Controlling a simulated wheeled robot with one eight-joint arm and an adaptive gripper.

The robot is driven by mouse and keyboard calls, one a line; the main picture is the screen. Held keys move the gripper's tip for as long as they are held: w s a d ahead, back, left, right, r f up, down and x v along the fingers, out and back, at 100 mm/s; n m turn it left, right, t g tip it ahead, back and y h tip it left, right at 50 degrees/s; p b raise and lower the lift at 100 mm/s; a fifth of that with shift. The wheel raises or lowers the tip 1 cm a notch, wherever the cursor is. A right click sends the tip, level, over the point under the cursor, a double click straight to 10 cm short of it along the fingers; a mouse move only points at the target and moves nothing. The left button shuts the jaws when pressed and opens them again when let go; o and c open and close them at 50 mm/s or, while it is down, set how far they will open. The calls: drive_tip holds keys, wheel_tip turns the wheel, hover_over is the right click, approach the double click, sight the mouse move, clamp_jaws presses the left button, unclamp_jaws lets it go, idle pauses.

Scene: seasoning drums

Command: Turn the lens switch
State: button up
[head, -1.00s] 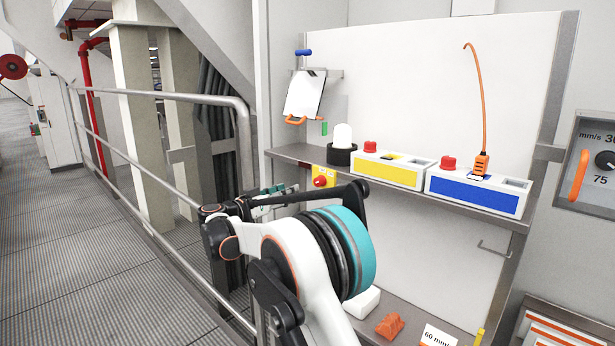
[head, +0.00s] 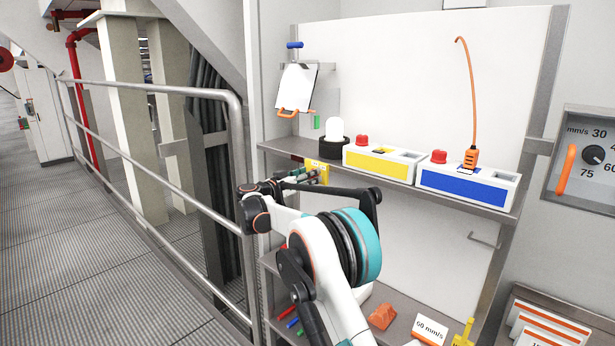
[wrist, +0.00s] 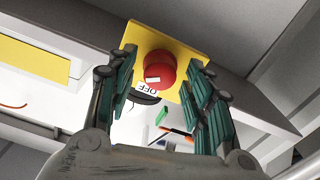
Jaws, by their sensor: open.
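The lens switch is a red knob (wrist: 160,70) on a yellow plate (wrist: 184,44) at the shelf edge, with an OFF label (wrist: 153,87) beside it. In the head view my gripper (head: 310,176) is in front of the yellow plate (head: 320,167) and hides the knob.
The shelf (head: 400,186) holds a yellow-fronted box (head: 376,163), a blue-fronted box (head: 462,187) and a white lamp with a black base (head: 333,148). A clipboard (head: 297,87) hangs above. A metal railing (head: 160,91) runs at left. A dial panel (head: 590,155) is at right.

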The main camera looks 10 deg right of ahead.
drive_tip(key=shift+d, duration=0.1)
drive_tip(key=c, duration=1)
drive_tip(key=shift+c, duration=0.2)
drive_tip(key=shift+n, duration=0.3)
drive_tip(key=n+b, duration=0.4)
drive_tip(key=n, duration=0.7)
drive_tip(key=shift+w+f+b, duration=0.1)
drive_tip(key=shift+b, duration=0.25)
drive_tip(key=shift+n, duration=0.3)
